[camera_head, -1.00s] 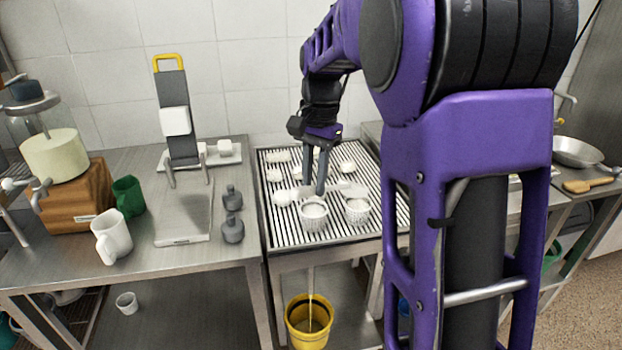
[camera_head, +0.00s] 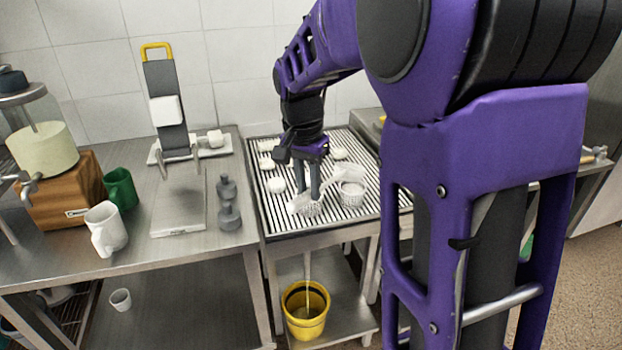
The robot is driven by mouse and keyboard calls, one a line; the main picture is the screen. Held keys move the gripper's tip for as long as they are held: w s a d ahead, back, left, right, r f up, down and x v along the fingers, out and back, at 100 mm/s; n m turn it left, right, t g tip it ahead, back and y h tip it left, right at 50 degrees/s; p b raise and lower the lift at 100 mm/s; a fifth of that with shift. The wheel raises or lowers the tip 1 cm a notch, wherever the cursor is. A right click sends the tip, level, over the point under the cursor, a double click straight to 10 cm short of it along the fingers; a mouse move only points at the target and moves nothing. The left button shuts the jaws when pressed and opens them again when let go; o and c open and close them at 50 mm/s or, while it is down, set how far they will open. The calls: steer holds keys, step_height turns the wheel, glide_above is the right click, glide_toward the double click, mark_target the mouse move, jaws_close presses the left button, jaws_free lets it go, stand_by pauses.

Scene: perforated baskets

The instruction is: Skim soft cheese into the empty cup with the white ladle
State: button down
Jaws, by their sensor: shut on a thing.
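My gripper (camera_head: 308,196) is over the slatted drain table, fingers pointing down and shut on the white ladle (camera_head: 330,181). The ladle slants from lower left to upper right, its left end over the left perforated white cup (camera_head: 312,210). The gripper and ladle partly hide this cup. The right perforated white cup (camera_head: 350,196) stands upright beside it, with the ladle's right end close to its rim. I cannot tell which cup is empty or whether the ladle holds cheese.
Small white cheese rounds (camera_head: 276,185) lie on the slatted table (camera_head: 262,218). A yellow bucket (camera_head: 306,312) is below. My arm blocks the right side.

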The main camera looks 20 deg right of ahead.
mark_target(304, 206)
steer(key=shift+t+h, duration=0.7)
steer(key=shift+s+a+f+b, duration=0.2)
steer(key=shift+f+b, duration=0.45)
steer(key=shift+b, duration=0.45)
steer(key=shift+s+a+f+b, duration=0.15)
steer(key=shift+f+b, duration=0.55)
steer(key=shift+b, duration=0.4)
steer(key=shift+s+a+f+b, duration=0.2)
steer(key=shift+f+b, duration=0.45)
steer(key=shift+b, duration=0.45)
steer(key=shift+a+f+b, duration=0.1)
steer(key=shift+f+b, duration=0.2)
steer(key=shift+b, duration=0.5)
steer(key=shift+s, duration=0.1)
